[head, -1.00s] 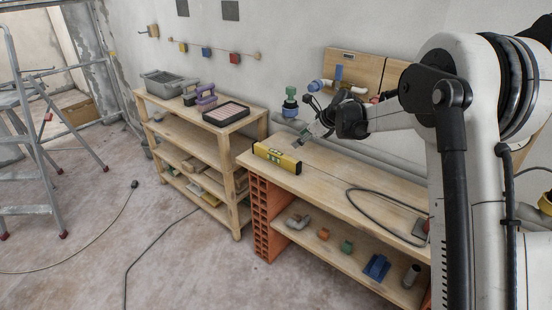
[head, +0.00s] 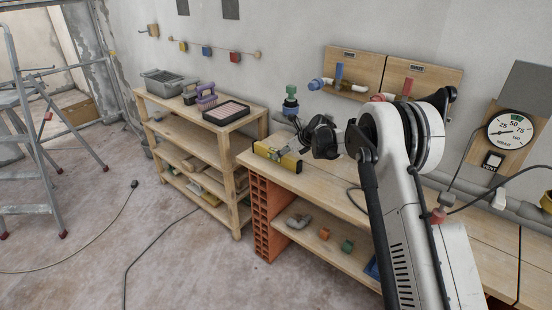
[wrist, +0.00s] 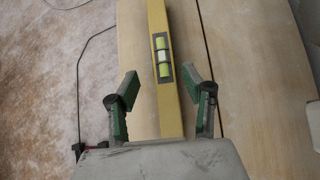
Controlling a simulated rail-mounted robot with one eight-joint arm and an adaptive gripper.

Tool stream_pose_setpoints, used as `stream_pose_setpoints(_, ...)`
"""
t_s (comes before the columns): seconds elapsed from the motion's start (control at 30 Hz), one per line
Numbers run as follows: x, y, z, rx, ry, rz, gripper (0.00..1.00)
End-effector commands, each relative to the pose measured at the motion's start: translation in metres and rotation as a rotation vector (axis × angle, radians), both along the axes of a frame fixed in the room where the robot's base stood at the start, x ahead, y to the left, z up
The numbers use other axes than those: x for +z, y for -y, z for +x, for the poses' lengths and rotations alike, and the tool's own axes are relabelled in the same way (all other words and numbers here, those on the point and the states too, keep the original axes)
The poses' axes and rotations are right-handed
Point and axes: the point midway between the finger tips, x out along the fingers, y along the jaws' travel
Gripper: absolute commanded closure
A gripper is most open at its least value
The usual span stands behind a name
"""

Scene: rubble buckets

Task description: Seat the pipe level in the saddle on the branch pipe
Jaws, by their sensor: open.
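My gripper (wrist: 160,75) is open in the wrist view, its two green-and-dark fingers spread on either side of a yellow spirit level (wrist: 160,110). The fingers stand apart from the level, and nothing is held. In the head view the level (head: 277,154) lies on the bench top near its left end, with my wrist just right of it. A grey pipe (head: 465,189) runs along the wall behind the bench, partly hidden by my arm. I cannot make out a saddle.
The wooden bench (head: 340,193) has its lower shelf holding a grey elbow (head: 298,220) and small orange and green pieces. A shelf unit (head: 185,128) with tray and tools stands left. A pressure gauge (head: 510,130) hangs at right. A cable lies on the bench behind my arm.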

Motion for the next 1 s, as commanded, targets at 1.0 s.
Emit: stream_pose_setpoints(1.0,-0.038,-0.029,0.027,0.0,0.0,0.0,0.77)
